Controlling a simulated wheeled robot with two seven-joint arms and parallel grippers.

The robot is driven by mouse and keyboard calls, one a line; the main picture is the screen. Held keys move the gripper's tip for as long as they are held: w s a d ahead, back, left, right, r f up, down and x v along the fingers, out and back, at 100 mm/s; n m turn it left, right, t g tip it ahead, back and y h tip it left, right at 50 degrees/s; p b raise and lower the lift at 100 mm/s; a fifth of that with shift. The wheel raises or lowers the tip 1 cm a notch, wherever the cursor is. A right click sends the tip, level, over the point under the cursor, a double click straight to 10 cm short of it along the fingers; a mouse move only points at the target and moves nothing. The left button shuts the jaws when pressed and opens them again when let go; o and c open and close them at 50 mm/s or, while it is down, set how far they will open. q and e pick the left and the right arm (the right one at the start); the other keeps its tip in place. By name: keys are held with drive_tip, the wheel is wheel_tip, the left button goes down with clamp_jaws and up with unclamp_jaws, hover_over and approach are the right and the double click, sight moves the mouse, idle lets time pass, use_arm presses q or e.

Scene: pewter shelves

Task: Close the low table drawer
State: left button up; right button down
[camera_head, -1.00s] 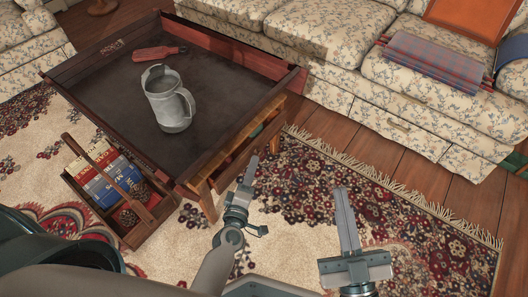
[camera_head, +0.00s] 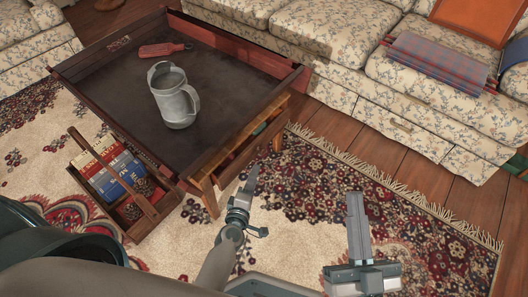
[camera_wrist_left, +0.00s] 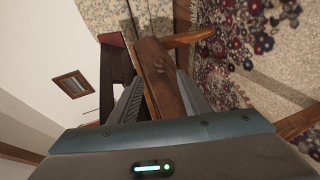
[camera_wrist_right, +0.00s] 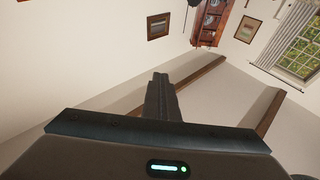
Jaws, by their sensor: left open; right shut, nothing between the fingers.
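The low table (camera_head: 118,80) is dark wood with a sunken dark top. On its right side, facing my grippers, a light-wood drawer (camera_head: 240,146) shows along a gap below the rim; how far it stands out is hard to tell. My left gripper (camera_head: 250,180) is open, just right of the table's near corner. In the left wrist view a brown wooden board (camera_wrist_left: 160,76), probably the drawer's front, lies between its open fingers (camera_wrist_left: 160,105); contact cannot be told. My right gripper (camera_head: 356,220) is shut and empty, over the rug, away from the table.
A grey metal pitcher (camera_head: 174,98) and a red-handled tool (camera_head: 160,50) are on the tabletop. A wooden carrier (camera_head: 128,226) with books and pine cones stands by the table's near side. Floral sofas (camera_head: 340,45) stand behind. The patterned rug (camera_head: 340,175) right of the table is clear.

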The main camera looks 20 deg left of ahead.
use_arm(q)
drive_tip(key=b, duration=0.1)
approach(263, 154)
drive_tip(key=w, duration=0.3)
drive_tip(key=x, duration=0.2)
drive_tip(key=b+x, duration=0.1)
drive_tip(key=x, duration=0.4)
drive_tip(key=shift+s+a+f+b, duration=0.1)
drive_tip(key=shift+s+f+b, duration=0.05)
drive_tip(key=shift+f+b, duration=0.25)
drive_tip(key=shift+x, duration=0.75)
use_arm(e)
wheel_tip(263, 154, up, 8)
drive_tip(key=s+d+t+y, duration=0.1)
drive_tip(key=d+t, duration=0.2)
drive_tip(key=t, duration=0.2)
drive_tip(key=shift+s+f, duration=0.15)
drive_tip(key=shift+f, duration=0.1)
use_arm(q)
clamp_jaws()
drive_tip(key=a, duration=0.2)
drive_tip(key=w+a, duration=0.1)
drive_tip(key=a, duration=0.1)
drive_tip(key=shift+w, duration=0.25)
drive_tip(key=shift+a+r, duration=0.1)
drive_tip(key=shift+r, duration=0.05)
use_arm(e)
drive_tip(key=shift+s+d+r, duration=0.1)
